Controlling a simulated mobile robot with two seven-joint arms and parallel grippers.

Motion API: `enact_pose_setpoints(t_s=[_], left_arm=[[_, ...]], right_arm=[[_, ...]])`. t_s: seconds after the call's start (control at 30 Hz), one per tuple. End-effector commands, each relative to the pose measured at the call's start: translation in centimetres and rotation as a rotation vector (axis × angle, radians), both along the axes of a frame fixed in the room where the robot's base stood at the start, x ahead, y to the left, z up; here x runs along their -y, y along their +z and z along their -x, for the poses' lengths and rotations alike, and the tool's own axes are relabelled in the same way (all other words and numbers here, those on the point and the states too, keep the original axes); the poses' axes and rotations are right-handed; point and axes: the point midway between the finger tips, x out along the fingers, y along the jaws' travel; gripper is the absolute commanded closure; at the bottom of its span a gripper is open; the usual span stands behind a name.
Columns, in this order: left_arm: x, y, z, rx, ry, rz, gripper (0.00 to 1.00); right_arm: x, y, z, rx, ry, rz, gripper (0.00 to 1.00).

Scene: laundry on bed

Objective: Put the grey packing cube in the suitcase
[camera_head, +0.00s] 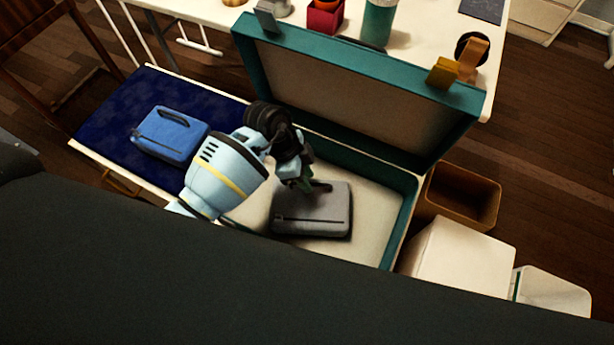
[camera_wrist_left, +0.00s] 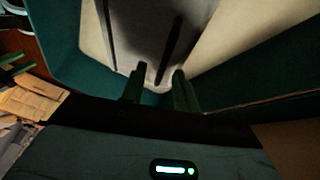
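The grey packing cube (camera_head: 318,222) lies flat inside the open teal suitcase (camera_head: 410,212), on its pale lining. It also shows at the top of the left wrist view (camera_wrist_left: 145,30), with a dark strap on it. My left gripper (camera_head: 309,187) is over the cube's far edge. In the left wrist view its two green fingers (camera_wrist_left: 160,72) stand apart, with the end of the dark strap between them and gaps on either side. The gripper and arm hide part of the cube's far left side and the suitcase's left part. My right gripper is not in view.
A blue packing cube (camera_head: 170,134) lies on a dark blue cushion (camera_head: 110,112) at the left. The suitcase lid (camera_head: 365,95) stands raised at the back. A brown bin (camera_head: 462,197) and a white box (camera_head: 455,262) stand at the right.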

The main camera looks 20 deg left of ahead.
Motion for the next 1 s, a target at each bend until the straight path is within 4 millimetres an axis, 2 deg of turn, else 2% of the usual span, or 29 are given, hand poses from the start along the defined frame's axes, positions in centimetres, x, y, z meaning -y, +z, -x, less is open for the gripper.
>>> enact_pose_setpoints(t_s=[0.3, 0.5, 0.7, 1.0], left_arm=[[-2.6, 5.9, -0.5, 0.006, 0.001, -0.002, 0.70], [-3.8, 8.7, -0.6, 0.004, 0.002, -0.001, 0.70], [-4.4, 9.9, -0.6, 0.002, 0.001, -0.001, 0.70], [-4.4, 10.0, -0.6, 0.000, 0.000, -0.001, 0.70]], right_arm=[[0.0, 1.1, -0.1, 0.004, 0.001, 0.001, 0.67], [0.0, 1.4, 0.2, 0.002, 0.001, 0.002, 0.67], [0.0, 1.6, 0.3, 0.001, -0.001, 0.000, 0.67], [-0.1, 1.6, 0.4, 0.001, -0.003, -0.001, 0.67]])
